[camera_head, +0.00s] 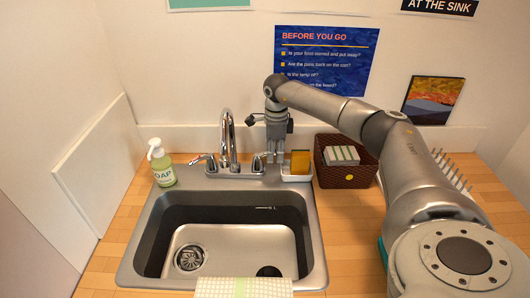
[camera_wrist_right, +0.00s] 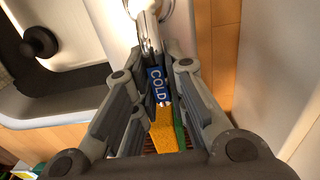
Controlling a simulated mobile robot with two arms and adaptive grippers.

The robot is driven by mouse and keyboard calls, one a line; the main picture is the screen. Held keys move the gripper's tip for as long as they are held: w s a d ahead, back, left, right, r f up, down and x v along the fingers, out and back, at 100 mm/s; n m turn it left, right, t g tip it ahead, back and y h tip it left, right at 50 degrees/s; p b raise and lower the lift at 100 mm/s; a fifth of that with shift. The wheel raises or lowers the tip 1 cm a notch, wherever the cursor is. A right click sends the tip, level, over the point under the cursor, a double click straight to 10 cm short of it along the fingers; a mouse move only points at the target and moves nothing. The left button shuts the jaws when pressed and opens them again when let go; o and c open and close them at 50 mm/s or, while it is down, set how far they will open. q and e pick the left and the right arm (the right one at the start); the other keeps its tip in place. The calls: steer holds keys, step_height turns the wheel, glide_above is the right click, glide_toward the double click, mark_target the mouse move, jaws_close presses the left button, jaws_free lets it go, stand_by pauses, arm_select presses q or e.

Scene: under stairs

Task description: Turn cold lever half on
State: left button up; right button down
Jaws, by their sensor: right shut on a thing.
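The cold lever (camera_wrist_right: 149,32) is chrome with a blue tip marked COLD (camera_wrist_right: 157,86) in the right wrist view. In the head view it stands right of the faucet spout (camera_head: 227,138), partly behind my right gripper (camera_head: 275,158). My right gripper, also in the right wrist view (camera_wrist_right: 155,62), points down and is shut on the cold lever, with the blue tip between its fingers. The hot lever (camera_head: 198,159) with a red mark is left of the spout. No water stream shows. My left gripper is not in view.
A yellow-green sponge (camera_head: 300,161) in a white holder (camera_head: 296,177) stands just right of my gripper. A brown basket (camera_head: 347,175) is farther right. A soap bottle (camera_head: 161,165) stands left, behind the steel sink (camera_head: 310,225). A cloth (camera_head: 243,288) hangs at the front edge.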

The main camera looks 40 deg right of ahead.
steer(key=shift+s+a+r+m+p, duration=0.15)
steer(key=shift+s+a+m+p, duration=0.05)
steer(key=shift+m+p, duration=0.35)
steer(key=m+p, duration=0.1)
steer(key=m, duration=0.1)
steer(key=s+a+m+p, duration=0.1)
steer(key=shift+a+m+p, duration=0.25)
steer(key=shift+m+p, duration=0.05)
steer(key=shift+m, duration=0.05)
steer(key=shift+s+a+m+p, duration=0.15)
steer(key=shift+a+m+p, duration=0.3)
steer(key=shift+m, duration=0.75)
steer(key=shift+a, duration=0.1)
steer(key=shift+s+a+m+p, duration=0.1)
steer(key=shift+a+m+p, duration=0.2)
steer(key=shift+m+p, duration=0.3)
steer(key=shift+a+m, duration=0.1)
steer(key=shift+m, duration=0.2)
steer(key=c, duration=0.6)
jaws_free()
steer(key=shift+c, duration=0.2)
